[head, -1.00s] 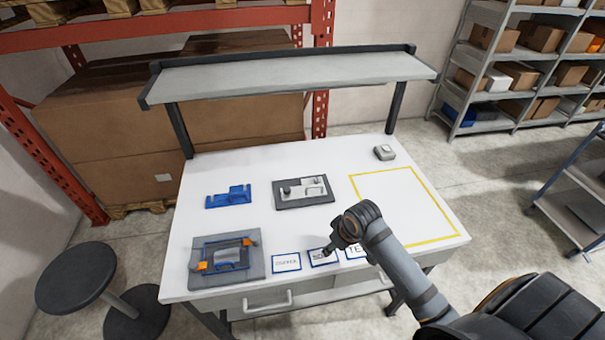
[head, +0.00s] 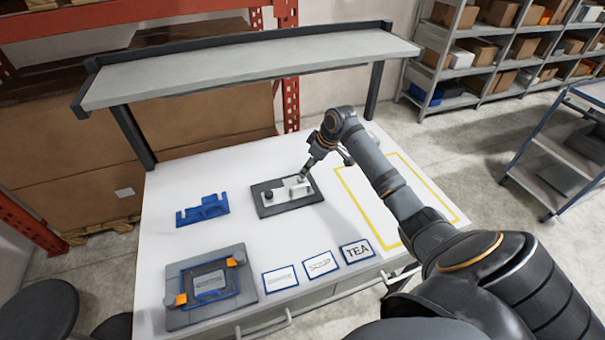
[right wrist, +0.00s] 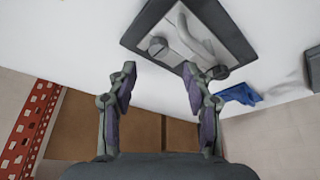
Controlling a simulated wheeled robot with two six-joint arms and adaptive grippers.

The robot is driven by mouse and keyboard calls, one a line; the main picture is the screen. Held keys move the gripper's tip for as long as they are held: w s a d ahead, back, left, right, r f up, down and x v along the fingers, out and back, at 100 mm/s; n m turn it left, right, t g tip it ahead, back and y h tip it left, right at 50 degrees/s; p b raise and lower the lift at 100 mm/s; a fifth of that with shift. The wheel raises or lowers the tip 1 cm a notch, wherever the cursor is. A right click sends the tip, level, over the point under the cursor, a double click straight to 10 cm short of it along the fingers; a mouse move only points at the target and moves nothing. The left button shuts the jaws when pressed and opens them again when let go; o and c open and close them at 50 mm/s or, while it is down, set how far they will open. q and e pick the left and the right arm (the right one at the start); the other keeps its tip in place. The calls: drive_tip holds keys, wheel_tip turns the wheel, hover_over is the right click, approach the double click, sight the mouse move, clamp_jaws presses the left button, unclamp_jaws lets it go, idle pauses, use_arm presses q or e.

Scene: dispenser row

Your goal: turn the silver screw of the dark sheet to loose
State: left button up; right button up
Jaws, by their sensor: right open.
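The dark sheet (head: 285,209) lies flat on the white table and carries a pale bracket, a dark knob (head: 268,194) at its left and a silver screw at its right end. In the right wrist view the sheet (right wrist: 137,33) is at the top, with the silver screw (right wrist: 157,46) at its left and the dark knob (right wrist: 218,72) at its lower right. My right gripper (head: 304,174) is over the sheet's right end, near the screw. In the wrist view its open fingers (right wrist: 158,72) are spread and empty, with the screw just beyond their tips. My left gripper is out of view.
A blue bracket (head: 203,209) sits left of the sheet. A raised shelf (head: 250,65) spans the table's back. A yellow outline (head: 440,188) marks the right side.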

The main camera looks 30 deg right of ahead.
sight(301, 179)
drive_tip(key=x, duration=0.4)
drive_tip(key=shift+w+p, duration=0.3)
drive_tip(key=shift+w, duration=0.05)
drive_tip(key=shift+x, duration=1)
drive_tip(key=shift+s+f, duration=0.1)
drive_tip(key=shift+f, duration=0.15)
clamp_jaws()
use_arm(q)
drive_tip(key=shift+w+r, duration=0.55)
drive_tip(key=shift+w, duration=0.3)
